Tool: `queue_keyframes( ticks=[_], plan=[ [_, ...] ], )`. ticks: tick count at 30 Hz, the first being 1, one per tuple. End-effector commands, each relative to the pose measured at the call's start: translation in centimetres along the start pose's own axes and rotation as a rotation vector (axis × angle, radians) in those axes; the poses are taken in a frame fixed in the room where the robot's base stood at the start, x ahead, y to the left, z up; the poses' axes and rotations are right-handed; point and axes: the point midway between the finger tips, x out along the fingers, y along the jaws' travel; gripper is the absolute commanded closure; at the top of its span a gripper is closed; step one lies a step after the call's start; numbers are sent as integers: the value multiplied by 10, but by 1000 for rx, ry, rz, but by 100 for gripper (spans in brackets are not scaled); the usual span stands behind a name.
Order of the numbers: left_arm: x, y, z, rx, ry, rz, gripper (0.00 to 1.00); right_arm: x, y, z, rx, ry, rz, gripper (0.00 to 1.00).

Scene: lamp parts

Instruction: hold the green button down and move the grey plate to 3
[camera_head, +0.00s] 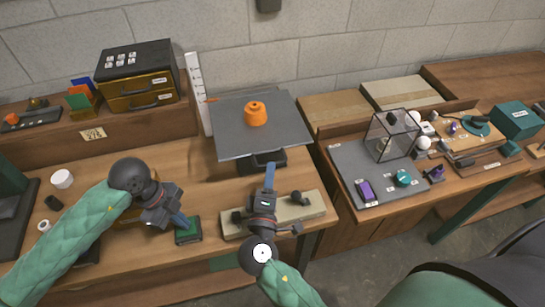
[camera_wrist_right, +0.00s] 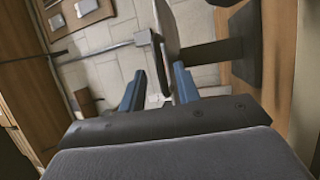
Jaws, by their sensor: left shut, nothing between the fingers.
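The grey plate (camera_head: 285,135) is a square platform above the back of the bench. An orange knobbed weight (camera_head: 256,114) sits on it. A white upright scale (camera_head: 198,92) stands at its left, with a small orange pointer (camera_head: 211,99) beside it; its numbers are too small to read. The green button box (camera_head: 190,236) is on the bench. My left gripper (camera_head: 181,221) is shut, its tips at the box's top; I cannot tell whether the button is pressed. My right gripper (camera_head: 270,170) is open at the plate's front edge; the plate shows edge-on ahead of its fingers (camera_wrist_right: 158,75) in the wrist view.
A dark base (camera_head: 262,162) stands under the plate. A beige block with dark fittings (camera_head: 298,210) lies below my right gripper. A drawer cabinet (camera_head: 138,75) stands at back left. A second bench at right holds a clear box (camera_head: 391,135) and small parts.

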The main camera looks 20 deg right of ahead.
Motion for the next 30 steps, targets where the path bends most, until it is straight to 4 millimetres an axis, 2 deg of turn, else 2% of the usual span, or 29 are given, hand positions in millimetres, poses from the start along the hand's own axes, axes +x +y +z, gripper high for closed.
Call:
queue_keyframes(
  ticks=[3, 9, 15, 23, 28, 30],
  plan=[
    [6, 3, 1, -2, 1, 10, 100, 20, -1, 0, 1, 0, 2, 68],
    [6, 2, 1, -2, 1, 10, 100, 44, -1, -1, 0, 1, 2, 68],
    [6, 2, 1, -3, 1, 10, 100, 54, -2, 0, -1, 2, 0, 68],
    [6, 2, 1, -3, 1, 10, 100, 54, -2, 0, -1, 2, 0, 68],
    [6, 2, 1, -3, 1, 10, 100, 54, -2, 0, -1, 2, 0, 99],
    [6, 2, 1, -3, 1, 9, 100, 54, -2, 0, -1, 2, 0, 100]
  ],
)
